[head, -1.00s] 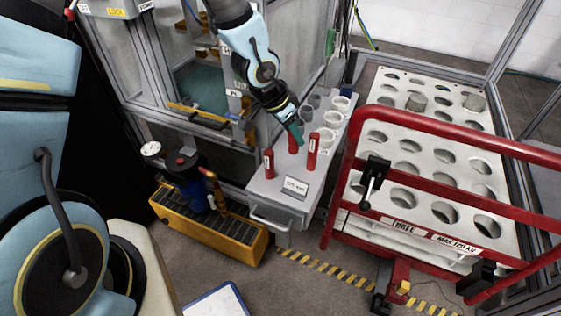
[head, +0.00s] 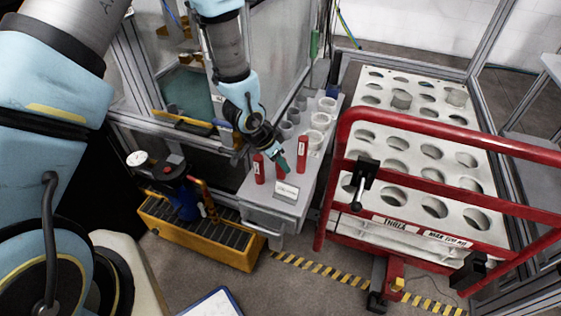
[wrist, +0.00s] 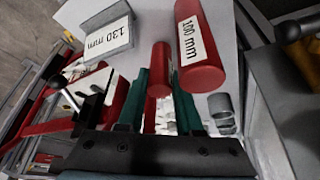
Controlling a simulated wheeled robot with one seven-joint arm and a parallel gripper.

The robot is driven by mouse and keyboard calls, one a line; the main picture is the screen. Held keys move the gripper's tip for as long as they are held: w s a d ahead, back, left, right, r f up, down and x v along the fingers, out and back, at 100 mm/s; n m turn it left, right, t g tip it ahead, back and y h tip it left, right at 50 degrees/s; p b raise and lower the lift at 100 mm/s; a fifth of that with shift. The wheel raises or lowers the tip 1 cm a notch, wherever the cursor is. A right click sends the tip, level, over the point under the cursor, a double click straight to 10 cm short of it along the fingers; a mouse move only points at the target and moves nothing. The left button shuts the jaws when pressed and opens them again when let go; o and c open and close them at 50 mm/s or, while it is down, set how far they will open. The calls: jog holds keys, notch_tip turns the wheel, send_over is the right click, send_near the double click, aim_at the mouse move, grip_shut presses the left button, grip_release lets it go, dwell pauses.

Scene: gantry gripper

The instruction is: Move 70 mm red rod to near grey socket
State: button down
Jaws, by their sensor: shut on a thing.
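My gripper (head: 281,161) has green fingers and is low over the grey bench top, between two standing red rods. In the wrist view, my gripper (wrist: 160,98) is shut on a red rod (wrist: 160,68); no length label shows on it. The other red rod (head: 302,154) stands to the right. Grey sockets (head: 287,129) stand in a row behind my gripper; some show in the wrist view (wrist: 221,108).
White ring sockets (head: 320,121) stand along the bench's right side. A label block (head: 286,191) sits at the bench's front edge. A red-railed cart (head: 420,135) with a holed white rack is close on the right. A glass-walled frame stands at the left.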

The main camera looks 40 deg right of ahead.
jog(key=shift+f, duration=0.1)
jog(key=c, duration=1)
grip_release()
jog(key=shift+f, duration=0.1)
jog(key=o, duration=0.4)
